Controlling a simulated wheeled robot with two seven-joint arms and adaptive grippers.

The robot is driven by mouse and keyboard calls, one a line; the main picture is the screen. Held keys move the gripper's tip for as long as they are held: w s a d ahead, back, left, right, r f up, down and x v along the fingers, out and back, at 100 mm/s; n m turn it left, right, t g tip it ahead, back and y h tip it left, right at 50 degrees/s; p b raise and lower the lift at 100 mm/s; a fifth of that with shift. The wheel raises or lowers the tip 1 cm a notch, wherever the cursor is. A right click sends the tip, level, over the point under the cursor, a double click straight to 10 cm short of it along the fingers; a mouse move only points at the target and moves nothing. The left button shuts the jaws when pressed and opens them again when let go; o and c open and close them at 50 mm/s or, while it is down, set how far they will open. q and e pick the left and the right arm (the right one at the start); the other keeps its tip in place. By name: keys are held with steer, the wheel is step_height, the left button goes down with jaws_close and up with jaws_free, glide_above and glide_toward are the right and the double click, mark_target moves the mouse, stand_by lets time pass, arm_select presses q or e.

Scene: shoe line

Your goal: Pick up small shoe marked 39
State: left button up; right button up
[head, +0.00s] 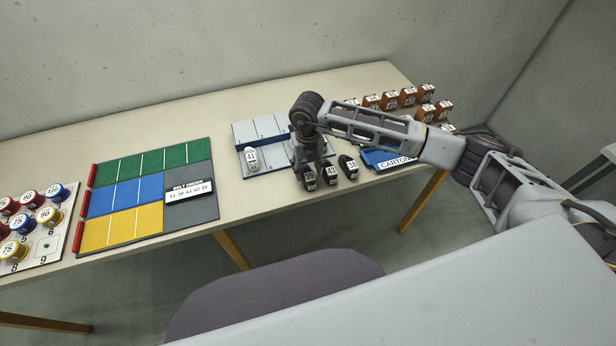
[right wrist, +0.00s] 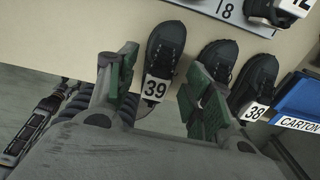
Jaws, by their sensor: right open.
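The small shoe marked 39 (right wrist: 165,52) is black with a white number tag and lies on the table. In the right wrist view it sits between the two fingers of my right gripper (right wrist: 160,92), which is open. No contact of the fingers with its sides can be made out. In the head view the shoe (head: 309,177) is partly hidden under my right gripper (head: 308,165). My left gripper is not in either view.
A black shoe marked 43 (head: 330,173) and one marked 38 (head: 348,168) stand close to the right. A pale shoe (head: 251,160) stands on the numbered rack (head: 262,130) behind. The blue carton sign (head: 385,160) and several brown boxes (head: 408,97) are farther right.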

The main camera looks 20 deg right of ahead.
mark_target(308, 171)
step_height(308, 171, down, 3)
steer(key=shift+p, duration=0.3)
steer(key=shift+f, duration=0.45)
steer(key=shift+c, duration=0.4)
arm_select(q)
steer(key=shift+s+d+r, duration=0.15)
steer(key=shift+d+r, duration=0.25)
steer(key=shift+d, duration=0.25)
arm_select(e)
steer(key=c, duration=0.7)
